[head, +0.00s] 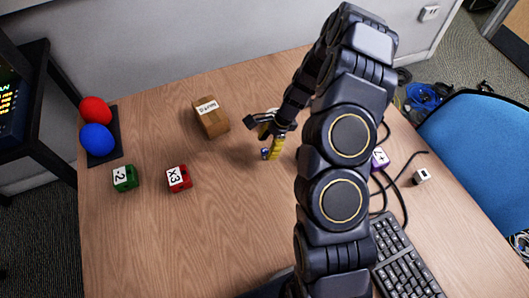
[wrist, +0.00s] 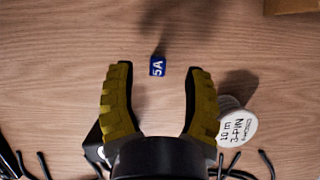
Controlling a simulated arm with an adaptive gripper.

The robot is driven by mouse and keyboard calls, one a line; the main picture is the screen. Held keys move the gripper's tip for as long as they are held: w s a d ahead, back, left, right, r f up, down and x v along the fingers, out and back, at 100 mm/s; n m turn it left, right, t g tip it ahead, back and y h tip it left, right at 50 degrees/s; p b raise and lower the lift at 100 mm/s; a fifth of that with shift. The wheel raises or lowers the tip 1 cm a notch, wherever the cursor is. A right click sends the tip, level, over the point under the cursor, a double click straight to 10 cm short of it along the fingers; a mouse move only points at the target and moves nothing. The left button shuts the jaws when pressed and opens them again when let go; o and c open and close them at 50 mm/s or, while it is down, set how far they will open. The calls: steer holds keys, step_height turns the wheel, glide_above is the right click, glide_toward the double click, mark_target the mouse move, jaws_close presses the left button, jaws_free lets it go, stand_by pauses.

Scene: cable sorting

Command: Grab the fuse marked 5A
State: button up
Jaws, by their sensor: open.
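The fuse marked 5A is a small blue block with white lettering (wrist: 157,66). It lies on the wooden table, just beyond and between my fingertips in the wrist view. In the head view the small blue fuse (head: 265,153) shows beside my yellow fingers. My gripper (wrist: 160,68) is open, with its two yellow-padded fingers apart and nothing between them. In the head view my gripper (head: 272,152) points down at the middle of the table, and my arm hides part of the table to its right.
A white spool marked 10 m 3-PIN (wrist: 236,124) stands close to my right finger. Black cables (wrist: 245,172) lie along the lower edge. A cardboard box (head: 211,118), a red cube (head: 178,179) and a green cube (head: 125,178) stand to the left. A keyboard (head: 404,259) lies at right.

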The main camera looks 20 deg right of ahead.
mark_target(265, 149)
steer(key=x, duration=0.4)
steer(key=shift+s+a, duration=0.1)
steer(key=shift+s, duration=0.05)
steer(key=shift+c, duration=0.4)
jaws_close()
steer(key=shift+r, duration=0.1)
